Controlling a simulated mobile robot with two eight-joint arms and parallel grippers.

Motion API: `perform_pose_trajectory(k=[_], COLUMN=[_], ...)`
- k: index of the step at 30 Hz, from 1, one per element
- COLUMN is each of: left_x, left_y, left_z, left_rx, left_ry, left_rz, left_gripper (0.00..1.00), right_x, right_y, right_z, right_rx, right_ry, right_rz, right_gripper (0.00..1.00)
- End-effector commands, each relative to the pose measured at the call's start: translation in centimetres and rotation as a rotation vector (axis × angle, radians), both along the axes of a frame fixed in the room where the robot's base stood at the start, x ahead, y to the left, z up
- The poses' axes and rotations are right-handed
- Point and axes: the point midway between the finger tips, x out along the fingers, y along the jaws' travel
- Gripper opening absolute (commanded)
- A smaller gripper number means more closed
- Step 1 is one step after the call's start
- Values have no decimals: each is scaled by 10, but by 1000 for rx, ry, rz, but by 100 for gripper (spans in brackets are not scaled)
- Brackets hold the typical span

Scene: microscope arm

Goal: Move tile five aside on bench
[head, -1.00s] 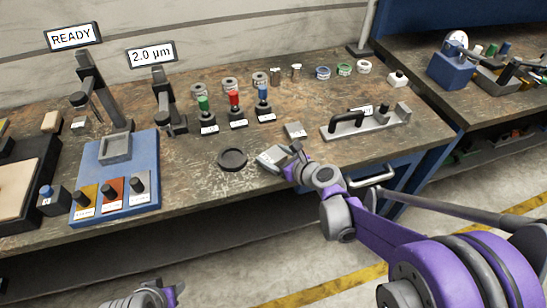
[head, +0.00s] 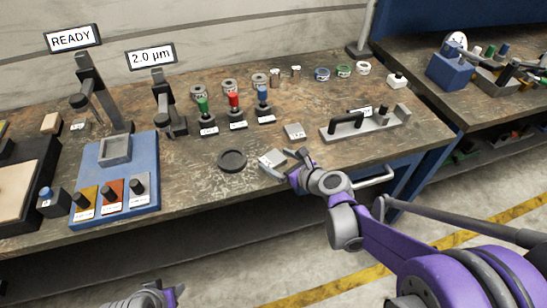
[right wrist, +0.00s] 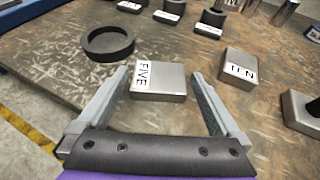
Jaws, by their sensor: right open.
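Tile five (right wrist: 160,80) is a flat grey metal block with a white label reading FIVE. In the head view the tile (head: 272,159) lies on the bench just right of a dark ring, close to the front edge. My right gripper (right wrist: 162,85) is open, with its fingers on either side of the tile and a gap visible at the right finger. In the head view my right gripper (head: 294,164) is at the tile's right. My left gripper (head: 165,294) is low at the bottom, away from the bench; its jaws are not clear.
A dark ring (head: 232,160) lies left of tile five. A second labelled tile (head: 294,131) lies behind it. A grey fixture with a black handle (head: 347,122) stands to the right. Several coloured-handled tools, including a red one (head: 234,102), stand behind. Bare bench (head: 350,155) shows in front of the fixture.

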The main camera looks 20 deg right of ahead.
Motion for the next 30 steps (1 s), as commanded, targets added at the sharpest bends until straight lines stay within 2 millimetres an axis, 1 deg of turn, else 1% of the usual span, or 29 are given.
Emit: perform_pose_trajectory(k=[1, 3, 9, 15, 17, 19, 20, 23, 24, 26, 27, 29, 30], left_x=[0, 0, 1, 1, 1, 1, 1, 1, 1, 1, 1, 1, 1], left_y=[0, 0, 0, 0, 0, 0, 0, 0, 0, 0, 0, 0, 0], left_z=[2, 5, 11, 14, 15, 15, 15, 14, 14, 14, 14, 14, 14], left_rx=[0, 0, 0, 0, 0, 0, 0, 0, 0, 0, 0, 0, 0], left_ry=[-1, -1, -3, -5, -5, -5, -5, -5, -5, -5, -5, -5, -4], left_rz=[0, 0, 0, 0, 0, 0, 0, 0, 0, 0, 0, 0, 0], left_gripper=[50, 50, 50, 50, 50, 50, 50, 50, 50, 50, 50, 50, 50], right_x=[-11, -24, -58, -77, -81, -89, -94, -118, -131, -154, -168, -190, -204], right_y=[-6, -12, -27, -35, -34, -27, -23, -4, 4, 12, 15, 16, 15], right_z=[6, 12, 28, 36, 36, 33, 31, 20, 14, 4, -2, -10, -14], right_rx=[0, 0, 0, -2, -24, -109, -170, -470, -621, -861, -1019, -1243, -1381], right_ry=[0, -1, -1, -1, -2, -9, -13, -46, -65, -105, -135, -185, -220], right_rz=[-5, -4, -4, 0, 13, 65, 102, 299, 410, 598, 732, 942, 1082], right_gripper=[100, 100, 100, 100, 100, 100, 100, 100, 100, 100, 100, 100, 100])
